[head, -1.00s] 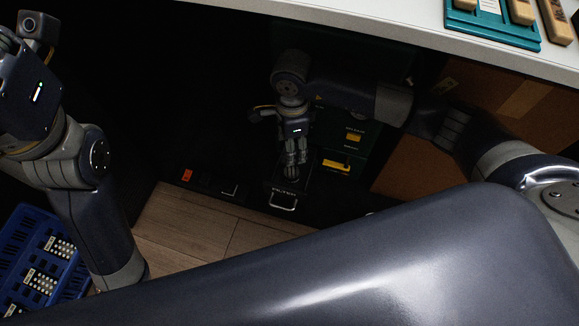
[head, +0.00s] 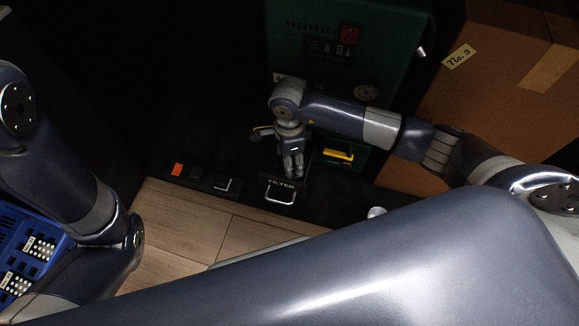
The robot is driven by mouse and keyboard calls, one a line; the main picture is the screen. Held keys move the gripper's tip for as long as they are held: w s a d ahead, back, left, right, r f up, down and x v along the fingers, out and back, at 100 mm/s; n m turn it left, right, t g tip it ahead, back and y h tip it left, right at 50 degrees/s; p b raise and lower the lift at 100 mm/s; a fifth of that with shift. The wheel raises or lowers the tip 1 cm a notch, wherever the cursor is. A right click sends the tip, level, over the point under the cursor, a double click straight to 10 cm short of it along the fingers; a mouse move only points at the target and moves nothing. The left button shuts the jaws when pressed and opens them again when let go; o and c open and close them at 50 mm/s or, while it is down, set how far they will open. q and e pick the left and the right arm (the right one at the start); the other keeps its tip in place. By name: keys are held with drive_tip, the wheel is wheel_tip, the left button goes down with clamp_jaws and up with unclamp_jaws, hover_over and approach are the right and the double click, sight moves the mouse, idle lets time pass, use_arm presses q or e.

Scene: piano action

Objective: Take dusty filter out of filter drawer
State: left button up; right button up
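The filter drawer (head: 280,195) is a dark front with a "FILTER" label and a pale metal pull handle. It sits low at the foot of the dark green machine (head: 325,75). My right gripper (head: 293,171) points down just above and behind the label, with its fingers close together. I cannot tell whether they hold anything. The dusty filter cannot be made out; the area around the fingertips is very dark. My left arm (head: 95,190) comes in from the left edge, and its gripper is not in view.
A yellow handle (head: 338,155) sits right of my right gripper. An orange switch (head: 178,169) and another small handle (head: 225,184) are left of the drawer. A cardboard box (head: 500,95) labelled "No. 3" stands right. A blue crate (head: 30,250) is lower left. Wooden floor (head: 190,225) lies in front.

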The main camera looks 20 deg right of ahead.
drive_tip(key=shift+f, duration=0.8)
drive_tip(key=shift+c, duration=0.5)
drive_tip(key=c, duration=0.7)
drive_tip(key=shift+r, duration=0.15)
